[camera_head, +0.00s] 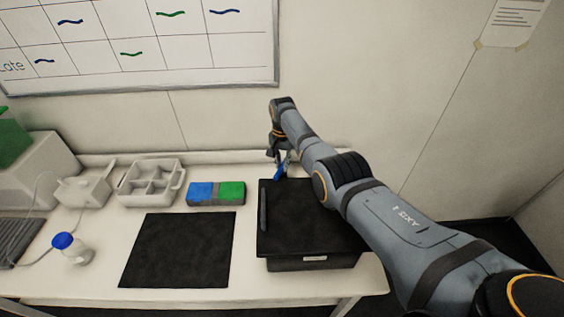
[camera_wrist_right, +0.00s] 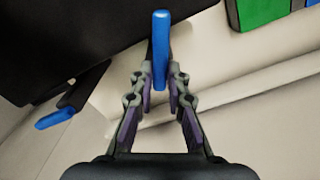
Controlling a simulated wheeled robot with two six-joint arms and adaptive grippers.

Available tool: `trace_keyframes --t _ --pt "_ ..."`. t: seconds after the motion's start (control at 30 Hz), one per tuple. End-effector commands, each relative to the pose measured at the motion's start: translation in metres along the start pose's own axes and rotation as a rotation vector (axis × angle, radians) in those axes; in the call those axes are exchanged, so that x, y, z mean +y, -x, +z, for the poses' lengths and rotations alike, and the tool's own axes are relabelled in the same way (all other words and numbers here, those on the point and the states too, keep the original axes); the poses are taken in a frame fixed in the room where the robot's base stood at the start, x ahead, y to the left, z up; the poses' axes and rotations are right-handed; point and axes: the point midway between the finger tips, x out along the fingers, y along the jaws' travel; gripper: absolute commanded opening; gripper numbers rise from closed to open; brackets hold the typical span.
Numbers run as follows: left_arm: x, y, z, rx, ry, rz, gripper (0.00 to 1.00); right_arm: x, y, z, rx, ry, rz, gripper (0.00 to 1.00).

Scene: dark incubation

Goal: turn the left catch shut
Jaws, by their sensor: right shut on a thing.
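The black box (camera_head: 310,262) stands at the right of the bench with its dark flat lid (camera_head: 310,222) on top. My right gripper (camera_head: 279,160) reaches down at the box's back left corner. In the right wrist view the gripper (camera_wrist_right: 160,82) is shut on the blue lever of the left catch (camera_wrist_right: 161,45), which stands out between the fingertips. The left catch also shows as a small blue piece in the head view (camera_head: 281,172). A second catch with a blue tip (camera_wrist_right: 55,119) sits farther along the same side. My left gripper is not in view.
A dark square mat (camera_head: 180,250) lies left of the box. Behind it are a blue block (camera_head: 201,192) and a green block (camera_head: 231,192) in a grey holder, and a white compartment tray (camera_head: 150,183). The wall is close behind.

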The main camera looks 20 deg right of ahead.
Motion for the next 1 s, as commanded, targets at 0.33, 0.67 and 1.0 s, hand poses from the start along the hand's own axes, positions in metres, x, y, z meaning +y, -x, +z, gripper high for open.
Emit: trace_keyframes --t 0.33,0.67,1.0 --pt "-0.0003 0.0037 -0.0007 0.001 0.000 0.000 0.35 0.0002 0.0031 -0.0019 0.005 0.282 -0.003 0.00" --pt "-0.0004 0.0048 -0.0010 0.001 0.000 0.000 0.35 0.0005 0.0031 -0.0022 0.006 0.439 -0.003 0.00" --pt "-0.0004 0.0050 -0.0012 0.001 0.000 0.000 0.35 0.0004 0.0033 -0.0025 0.007 0.485 -0.003 0.00"
